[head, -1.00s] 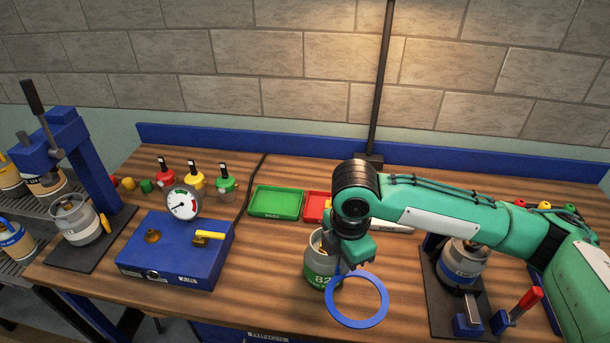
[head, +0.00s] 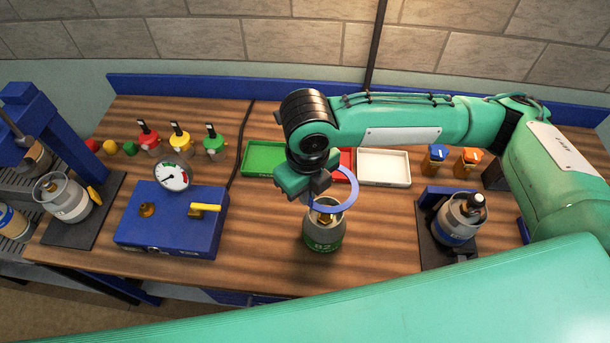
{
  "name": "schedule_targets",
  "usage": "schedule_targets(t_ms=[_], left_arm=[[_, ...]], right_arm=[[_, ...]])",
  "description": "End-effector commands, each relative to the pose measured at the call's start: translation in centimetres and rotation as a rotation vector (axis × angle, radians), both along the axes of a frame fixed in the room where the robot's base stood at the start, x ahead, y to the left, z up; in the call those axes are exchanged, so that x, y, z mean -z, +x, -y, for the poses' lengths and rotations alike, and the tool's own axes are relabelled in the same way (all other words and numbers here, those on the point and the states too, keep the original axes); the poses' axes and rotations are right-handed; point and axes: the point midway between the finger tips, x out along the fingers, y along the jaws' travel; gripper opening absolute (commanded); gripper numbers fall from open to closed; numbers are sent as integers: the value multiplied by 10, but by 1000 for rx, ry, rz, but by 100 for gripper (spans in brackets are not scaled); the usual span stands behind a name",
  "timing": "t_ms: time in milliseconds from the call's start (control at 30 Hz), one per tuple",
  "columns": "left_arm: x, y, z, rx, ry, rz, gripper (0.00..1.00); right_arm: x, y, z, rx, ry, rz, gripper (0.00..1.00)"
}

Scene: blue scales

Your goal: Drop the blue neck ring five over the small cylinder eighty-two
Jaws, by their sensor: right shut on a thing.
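The small cylinder eighty-two (head: 324,236), grey with a green band and a brass valve, stands upright on the wooden bench near the middle. My right gripper (head: 316,193) is shut on the blue neck ring (head: 350,196), holding it at its left side. The ring is above the bench, and in the picture its lower edge overlaps the collar of the cylinder. I cannot tell whether they touch. The gripper hides part of the ring. My left gripper is not in view.
A blue box with a gauge (head: 172,220) stands to the left. Green (head: 264,158), red (head: 346,163) and white (head: 383,168) trays lie behind the cylinder. Another grey cylinder (head: 457,221) stands in a stand at the right. A large green arm part of mine covers the bottom right.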

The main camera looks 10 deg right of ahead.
Motion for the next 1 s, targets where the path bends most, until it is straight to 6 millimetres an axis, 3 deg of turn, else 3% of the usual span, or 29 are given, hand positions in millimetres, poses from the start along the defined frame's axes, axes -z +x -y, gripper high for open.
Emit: schedule_targets(t_ms=[500, 1000], left_arm=[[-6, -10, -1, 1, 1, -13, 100], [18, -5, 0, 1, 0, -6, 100]], right_arm=[[-2, 1, 0, -2, 0, 0, 0], [41, 1, 0, -2, 0, 0, 0]])
